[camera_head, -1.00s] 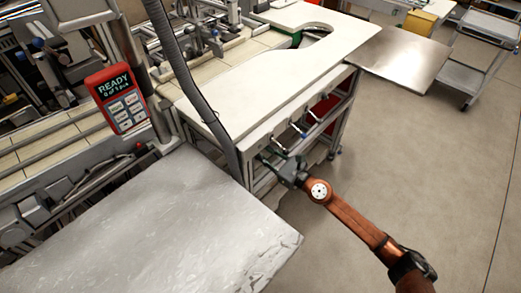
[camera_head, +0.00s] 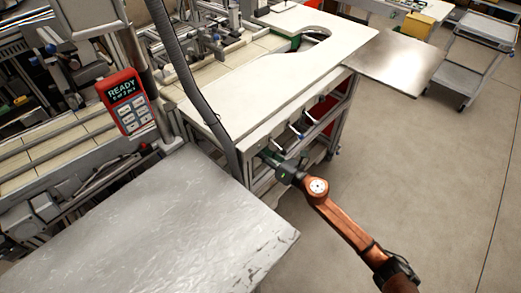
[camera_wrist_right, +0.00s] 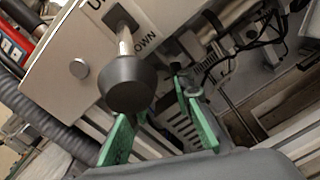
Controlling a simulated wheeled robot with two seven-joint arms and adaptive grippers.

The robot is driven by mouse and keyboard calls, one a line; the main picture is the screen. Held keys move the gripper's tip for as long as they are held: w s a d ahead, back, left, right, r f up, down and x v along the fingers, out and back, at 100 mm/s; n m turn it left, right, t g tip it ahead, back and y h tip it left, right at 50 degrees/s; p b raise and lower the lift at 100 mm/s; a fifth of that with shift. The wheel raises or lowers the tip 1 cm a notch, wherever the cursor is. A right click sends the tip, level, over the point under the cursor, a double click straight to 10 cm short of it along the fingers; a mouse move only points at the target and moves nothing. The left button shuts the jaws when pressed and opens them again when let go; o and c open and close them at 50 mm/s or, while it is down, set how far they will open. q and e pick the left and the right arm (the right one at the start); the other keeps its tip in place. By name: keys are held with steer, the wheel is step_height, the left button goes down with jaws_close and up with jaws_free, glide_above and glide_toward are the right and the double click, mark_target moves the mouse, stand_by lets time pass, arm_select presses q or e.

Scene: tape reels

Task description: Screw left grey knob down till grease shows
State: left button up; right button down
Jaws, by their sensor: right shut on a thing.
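My right gripper (camera_head: 268,154) comes in on the orange arm from the lower right and is at the front edge of the white bench, under its left corner. In the right wrist view its green fingers (camera_wrist_right: 153,102) stand apart around a dark grey round knob (camera_wrist_right: 127,86) on a chrome stem. The knob hides part of the left finger, so the contact is not clearly visible. The stem comes out of a pale panel (camera_wrist_right: 68,95) with lettering, "DOWN" readable beside it. No grease is visible. My left gripper is not in view.
The white bench top (camera_head: 275,80) is clear. Chrome handles (camera_head: 295,131) hang along its front edge. A grey hose (camera_head: 190,85) runs down at its left corner. A red panel (camera_head: 127,101) reads READY. A bare metal table (camera_head: 150,225) fills the lower left. Open floor lies right.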

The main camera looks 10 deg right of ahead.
arm_select(q)
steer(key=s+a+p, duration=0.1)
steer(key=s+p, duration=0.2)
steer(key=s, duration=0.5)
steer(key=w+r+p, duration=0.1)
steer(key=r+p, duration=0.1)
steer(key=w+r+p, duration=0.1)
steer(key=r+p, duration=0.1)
steer(key=p, duration=0.1)
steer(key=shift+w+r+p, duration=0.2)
steer(key=shift+p, duration=0.15)
arm_select(e)
steer(key=m, duration=1.3)
steer(key=shift+m, duration=0.4)
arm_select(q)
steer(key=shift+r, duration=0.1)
arm_select(e)
steer(key=shift+d+f, duration=0.1)
steer(key=c, duration=1.7)
jaws_free()
steer(key=shift+w, duration=0.1)
steer(key=shift+r, duration=0.2)
